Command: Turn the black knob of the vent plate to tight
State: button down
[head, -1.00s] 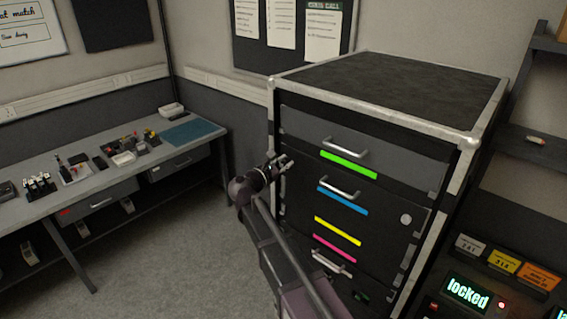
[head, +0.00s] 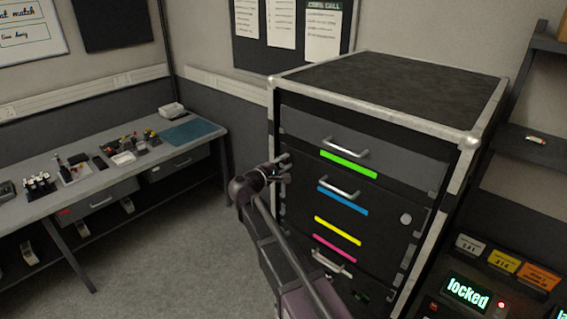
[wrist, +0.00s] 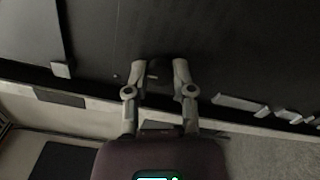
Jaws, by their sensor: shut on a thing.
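My gripper (head: 286,168) is at the left side of the front of the black rack cabinet (head: 375,225). In the wrist view my gripper (wrist: 160,72) has a finger on each side of a small dark knob (wrist: 158,73) and is shut on it. The knob stands out from a dark flat panel (wrist: 225,45), which fills the upper part of that view. The knob's marking and its turn angle cannot be made out. In the head view the knob is too small and dark to tell apart from the gripper.
The cabinet front has protruding drawer handles (head: 345,148) and green, blue, yellow and pink strips to the right of my gripper. A workbench (head: 90,185) with small parts stands at the left. A lit "locked" display (head: 467,292) is at the lower right. Floor is open between bench and cabinet.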

jog(key=shift+m, duration=0.6)
jog(key=shift+c, duration=2.3)
grip_release()
jog(key=v, duration=1.2)
